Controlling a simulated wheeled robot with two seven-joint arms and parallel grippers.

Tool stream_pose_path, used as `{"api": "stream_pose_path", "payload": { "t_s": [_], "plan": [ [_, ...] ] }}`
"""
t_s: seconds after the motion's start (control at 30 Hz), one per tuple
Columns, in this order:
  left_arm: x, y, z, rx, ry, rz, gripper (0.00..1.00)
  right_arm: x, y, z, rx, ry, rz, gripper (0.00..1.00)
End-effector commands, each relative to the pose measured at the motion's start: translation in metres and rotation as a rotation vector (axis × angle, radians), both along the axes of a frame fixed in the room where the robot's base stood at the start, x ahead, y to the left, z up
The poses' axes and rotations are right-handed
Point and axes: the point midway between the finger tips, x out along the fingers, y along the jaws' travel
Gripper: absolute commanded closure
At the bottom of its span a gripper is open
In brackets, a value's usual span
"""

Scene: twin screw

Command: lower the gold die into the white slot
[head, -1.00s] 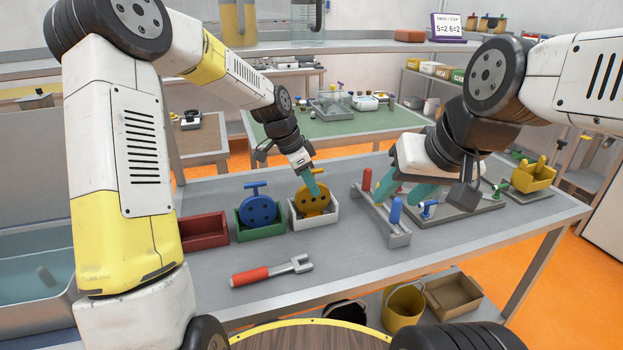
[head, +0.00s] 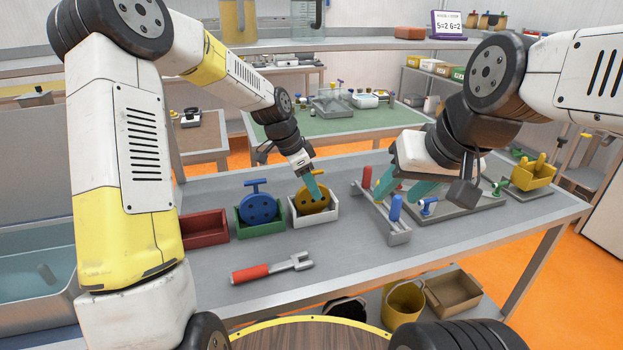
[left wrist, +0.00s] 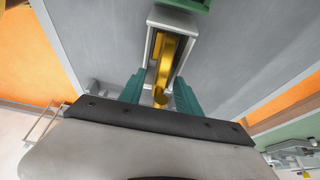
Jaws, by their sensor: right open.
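The gold die (head: 311,201) is a round disc with dark holes and a bar handle. It stands upright in the white slot (head: 315,220), an open box; how deep it sits is hard to tell. In the left wrist view the gold die (left wrist: 165,62) runs along the inside of the white slot (left wrist: 151,45). My left gripper (head: 317,190) is at the top of the die. Its teal fingers (left wrist: 160,88) stand on either side of the gold handle, with a visible gap on each side. My right gripper (head: 402,190) is open, above the grey rack.
A blue die (head: 258,209) stands in a green box (head: 261,230), left of the white slot. A red box (head: 205,230) is further left. A red-handled tool (head: 271,270) lies in front. A grey rack (head: 397,234) with red and blue pegs stands to the right.

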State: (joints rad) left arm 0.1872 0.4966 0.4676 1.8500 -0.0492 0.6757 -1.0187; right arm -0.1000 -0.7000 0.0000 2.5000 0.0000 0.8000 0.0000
Motion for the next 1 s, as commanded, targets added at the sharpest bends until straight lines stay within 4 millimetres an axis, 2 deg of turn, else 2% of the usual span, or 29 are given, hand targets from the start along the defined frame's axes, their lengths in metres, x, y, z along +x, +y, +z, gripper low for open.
{"api": "stream_pose_path", "payload": {
  "t_s": [0.27,0.7,1.0],
  "plan": [
    [-0.001,0.002,0.003,0.001,0.001,0.001,0.60,0.000,0.000,0.000,0.000,0.000,0.000,0.55],
    [-0.008,0.026,0.064,0.000,-0.001,0.002,0.60,0.000,0.000,0.000,0.000,0.000,0.000,0.55],
    [-0.009,0.029,0.072,0.000,0.000,0.000,0.60,0.000,0.000,0.000,0.000,0.000,0.000,0.55]
  ]
}}
